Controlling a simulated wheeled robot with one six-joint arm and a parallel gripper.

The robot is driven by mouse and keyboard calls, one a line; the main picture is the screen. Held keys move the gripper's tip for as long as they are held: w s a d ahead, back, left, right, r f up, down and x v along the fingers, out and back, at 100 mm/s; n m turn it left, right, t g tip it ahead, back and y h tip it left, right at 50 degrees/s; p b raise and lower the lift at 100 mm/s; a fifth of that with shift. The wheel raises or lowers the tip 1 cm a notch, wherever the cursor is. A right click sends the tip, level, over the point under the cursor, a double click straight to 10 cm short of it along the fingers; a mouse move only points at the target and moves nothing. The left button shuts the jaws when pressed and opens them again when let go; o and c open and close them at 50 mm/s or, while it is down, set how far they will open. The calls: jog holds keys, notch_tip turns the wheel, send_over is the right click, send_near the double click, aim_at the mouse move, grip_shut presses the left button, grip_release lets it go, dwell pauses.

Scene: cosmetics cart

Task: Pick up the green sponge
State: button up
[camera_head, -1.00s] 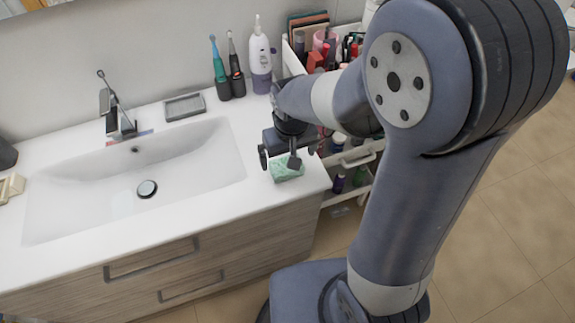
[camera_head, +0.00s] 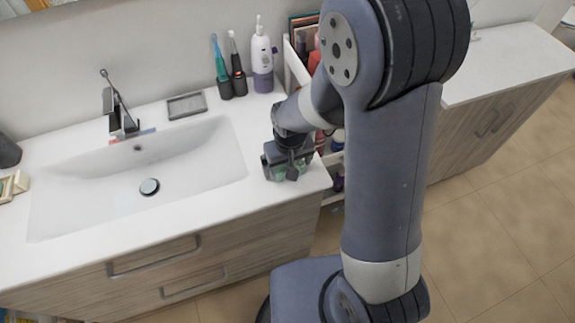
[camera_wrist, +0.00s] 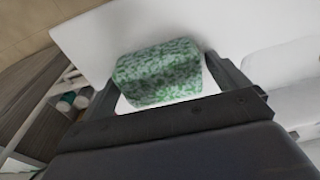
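The green sponge (camera_wrist: 158,75) is a speckled block on the white countertop near its front right corner. In the wrist view it lies between the two fingers of my gripper (camera_wrist: 162,68), with white counter showing beside it near the right finger.
The sink basin (camera_head: 145,178) with its faucet (camera_head: 119,112) lies to the left. A grey soap dish (camera_head: 187,105), two electric toothbrushes (camera_head: 230,80) and a white-purple bottle (camera_head: 262,62) stand at the back. The cart (camera_head: 296,65) stands right of the counter, partly hidden by my arm.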

jog(key=c, duration=0.9)
jog(key=shift+r, duration=0.1)
jog(key=shift+c, duration=0.2)
notch_tip(320, 180, up, 10)
jog(key=shift+f+b, duration=0.1)
jog(key=shift+b, duration=0.35)
